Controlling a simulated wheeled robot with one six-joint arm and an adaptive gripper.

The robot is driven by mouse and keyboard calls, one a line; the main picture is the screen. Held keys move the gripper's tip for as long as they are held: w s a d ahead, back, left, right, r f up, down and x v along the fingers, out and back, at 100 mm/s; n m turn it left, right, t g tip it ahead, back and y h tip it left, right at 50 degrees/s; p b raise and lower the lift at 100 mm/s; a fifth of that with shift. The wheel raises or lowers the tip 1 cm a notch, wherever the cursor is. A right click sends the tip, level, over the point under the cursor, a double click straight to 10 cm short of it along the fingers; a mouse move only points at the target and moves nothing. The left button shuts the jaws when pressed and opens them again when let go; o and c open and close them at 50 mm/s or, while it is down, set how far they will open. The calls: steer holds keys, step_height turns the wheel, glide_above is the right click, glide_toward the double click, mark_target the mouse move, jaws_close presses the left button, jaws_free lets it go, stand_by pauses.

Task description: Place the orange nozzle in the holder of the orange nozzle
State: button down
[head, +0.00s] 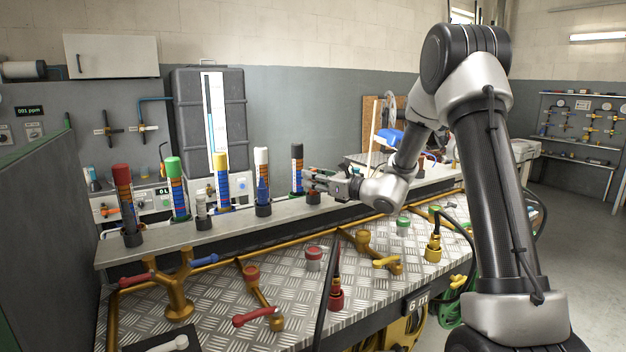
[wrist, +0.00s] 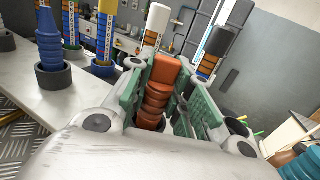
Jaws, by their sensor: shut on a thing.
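The orange nozzle (wrist: 160,88) stands roughly upright between the green finger pads of my gripper (wrist: 158,92) in the wrist view. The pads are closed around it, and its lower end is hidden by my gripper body. In the head view my gripper (head: 318,181) is low over the grey ledge, in front of the black-capped column. A dark, brownish cup-like piece (head: 314,197) shows just under the fingers there. I cannot tell whether it is the holder or the nozzle's lower end, nor whether the nozzle is seated.
A blue nozzle (head: 263,190) stands in a black holder left of my gripper, and a white nozzle (head: 201,208) stands farther left. Capped columns, including a white-capped one (head: 261,165) and a black-capped one (head: 297,166), line the ledge. Brass pipes and valves cover the metal bench (head: 215,296) in front.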

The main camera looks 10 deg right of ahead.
steer(key=shift+f, duration=0.15)
steer(key=c, duration=1.3)
jaws_free()
